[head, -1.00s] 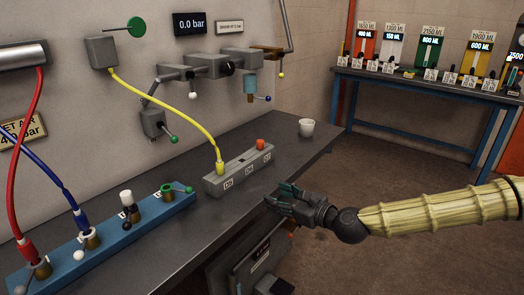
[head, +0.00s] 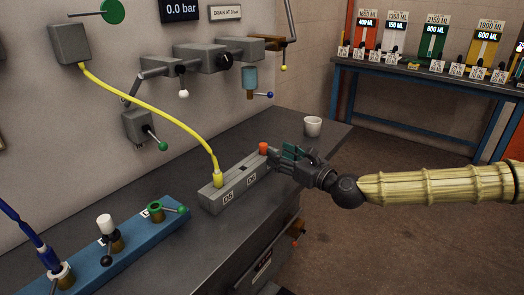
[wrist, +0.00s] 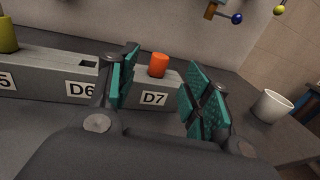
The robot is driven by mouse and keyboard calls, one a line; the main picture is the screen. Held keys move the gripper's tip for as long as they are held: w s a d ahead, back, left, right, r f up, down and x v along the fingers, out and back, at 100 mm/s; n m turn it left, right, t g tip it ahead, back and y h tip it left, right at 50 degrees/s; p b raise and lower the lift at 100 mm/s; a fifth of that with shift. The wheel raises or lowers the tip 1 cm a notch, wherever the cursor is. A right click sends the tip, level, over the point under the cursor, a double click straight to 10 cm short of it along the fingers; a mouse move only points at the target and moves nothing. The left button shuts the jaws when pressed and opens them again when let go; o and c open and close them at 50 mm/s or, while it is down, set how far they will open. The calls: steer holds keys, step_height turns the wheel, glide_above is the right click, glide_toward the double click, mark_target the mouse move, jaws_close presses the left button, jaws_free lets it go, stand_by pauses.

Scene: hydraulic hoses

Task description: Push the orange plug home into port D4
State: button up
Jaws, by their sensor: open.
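The orange plug (head: 263,148) stands upright at the right end of the grey port block (head: 222,195), above the label D7 in the wrist view. It also shows in the wrist view (wrist: 158,64), between my finger pads in the picture and beyond them. My gripper (head: 284,157) is open and empty, close to the right end of the block. In the wrist view the teal-padded fingers (wrist: 163,84) are wide apart. The block's middle socket, labelled D6, looks empty. No label D4 is readable; the labels on the blue block (head: 130,229) are too small to read.
A yellow hose (head: 150,118) ends in the block's left socket, at D5. A white cup (head: 313,126) stands on the bench behind my gripper. Valves and gauges hang on the wall. The blue block holds a blue hose end (head: 47,257) and levers.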

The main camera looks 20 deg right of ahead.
mark_target(266, 147)
steer(key=shift+x, duration=4)
steer(key=shift+d, duration=0.1)
steer(key=c, duration=1)
